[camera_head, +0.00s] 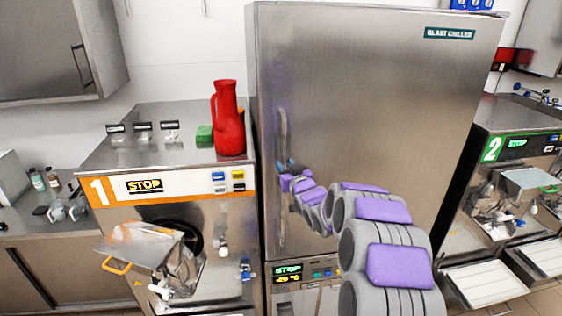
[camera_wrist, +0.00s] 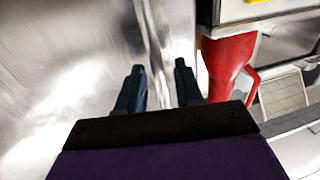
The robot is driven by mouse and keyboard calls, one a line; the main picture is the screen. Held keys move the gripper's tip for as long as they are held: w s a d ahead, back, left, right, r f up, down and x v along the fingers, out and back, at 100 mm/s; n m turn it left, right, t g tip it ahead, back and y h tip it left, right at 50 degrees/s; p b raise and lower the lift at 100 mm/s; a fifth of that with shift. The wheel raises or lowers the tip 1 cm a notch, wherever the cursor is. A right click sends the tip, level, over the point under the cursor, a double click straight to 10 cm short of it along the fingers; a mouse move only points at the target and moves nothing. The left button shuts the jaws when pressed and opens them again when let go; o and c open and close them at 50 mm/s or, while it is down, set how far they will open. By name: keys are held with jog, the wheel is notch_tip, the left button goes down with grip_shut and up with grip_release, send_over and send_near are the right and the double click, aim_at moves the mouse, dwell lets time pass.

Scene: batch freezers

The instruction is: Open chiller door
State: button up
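The blast chiller door (camera_head: 370,100) is a tall brushed-steel panel, shut, with a sign at its top right. Its upright handle (camera_head: 283,130) runs along the left edge. My gripper (camera_head: 281,166) is at the handle's lower part, reached by my grey and purple arm from the lower right. In the wrist view, the two dark fingers of my gripper (camera_wrist: 159,75) stand apart. A pale steel bar, seemingly the handle (camera_wrist: 152,35), runs between and beyond the fingertips. I cannot tell whether the fingers touch it.
A red jug (camera_head: 229,125) stands on machine 1 (camera_head: 170,190), left of the chiller, and also shows in the wrist view (camera_wrist: 227,65). A green block (camera_head: 204,133) is beside it. Machine 2 (camera_head: 515,145) stands to the right. The chiller's control panel (camera_head: 300,272) is below the door.

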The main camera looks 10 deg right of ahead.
jog(key=w, duration=0.1)
jog(key=w+a, duration=0.1)
jog(key=w, duration=0.1)
jog(key=shift+s+d, duration=0.1)
jog(key=shift+d, duration=0.3)
jog(key=c, duration=0.4)
jog(key=shift+d, duration=0.1)
jog(key=shift+c, duration=0.8)
jog(key=shift+a, duration=0.2)
grip_shut()
